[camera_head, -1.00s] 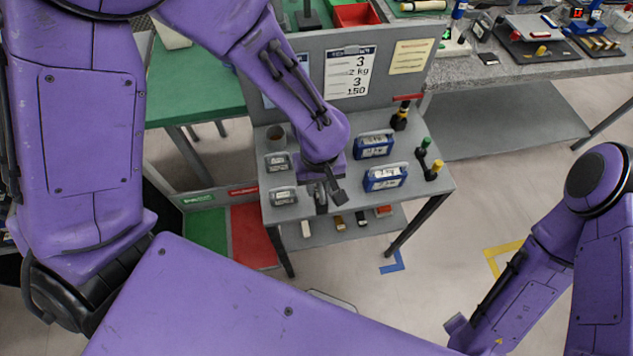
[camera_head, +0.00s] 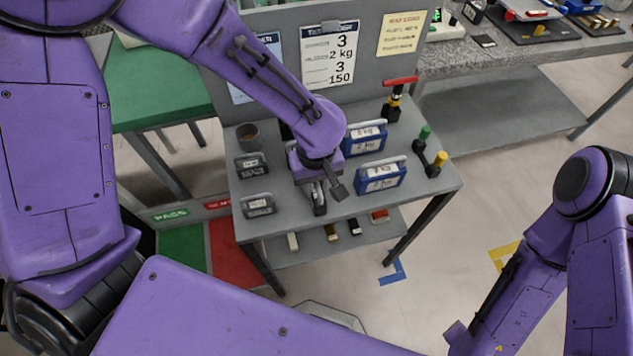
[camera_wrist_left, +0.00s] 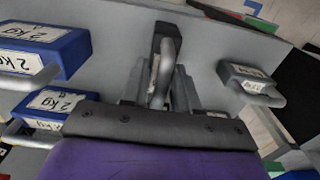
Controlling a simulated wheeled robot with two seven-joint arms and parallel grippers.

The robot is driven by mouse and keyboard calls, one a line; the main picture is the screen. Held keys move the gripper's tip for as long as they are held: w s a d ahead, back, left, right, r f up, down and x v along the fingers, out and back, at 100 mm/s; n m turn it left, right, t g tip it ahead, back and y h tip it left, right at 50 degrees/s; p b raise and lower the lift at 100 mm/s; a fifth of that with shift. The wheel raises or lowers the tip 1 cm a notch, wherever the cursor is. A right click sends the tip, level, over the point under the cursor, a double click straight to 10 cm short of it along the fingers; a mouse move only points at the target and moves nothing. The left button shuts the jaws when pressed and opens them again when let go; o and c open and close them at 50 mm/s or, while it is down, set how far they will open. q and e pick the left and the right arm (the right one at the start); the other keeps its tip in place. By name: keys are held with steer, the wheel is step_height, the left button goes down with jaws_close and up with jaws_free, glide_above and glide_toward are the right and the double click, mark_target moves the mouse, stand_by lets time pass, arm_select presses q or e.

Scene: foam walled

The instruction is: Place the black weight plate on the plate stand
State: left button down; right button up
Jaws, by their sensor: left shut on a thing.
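In the left wrist view, my left gripper (camera_wrist_left: 157,92) is shut on the metal handle of a narrow black weight (camera_wrist_left: 166,38). In the head view, my left gripper (camera_head: 322,190) is over the front middle of the grey table (camera_head: 310,222), and its hand hides most of the held weight. I cannot tell whether the weight touches the table top. Two blue 2 kg weights (camera_head: 380,178) stand to its right, and two dark grey handled weights (camera_head: 258,206) to its left. I cannot pick out the plate stand with certainty. My right gripper is not in view.
A red-topped black and yellow tool (camera_head: 393,103) and green and yellow knobbed pieces (camera_head: 437,162) are at the right. A back panel with notices (camera_head: 330,54) rises behind. A lower shelf (camera_head: 310,250) holds small blocks.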

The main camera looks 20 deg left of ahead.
arm_select(q)
steer(key=c, duration=0.8)
jaws_free()
steer(key=shift+w+f, duration=0.15)
steer(key=shift+c, duration=0.2)
steer(key=shift+r, duration=0.2)
step_height(320, 180, up, 12)
steer(key=p, duration=0.1)
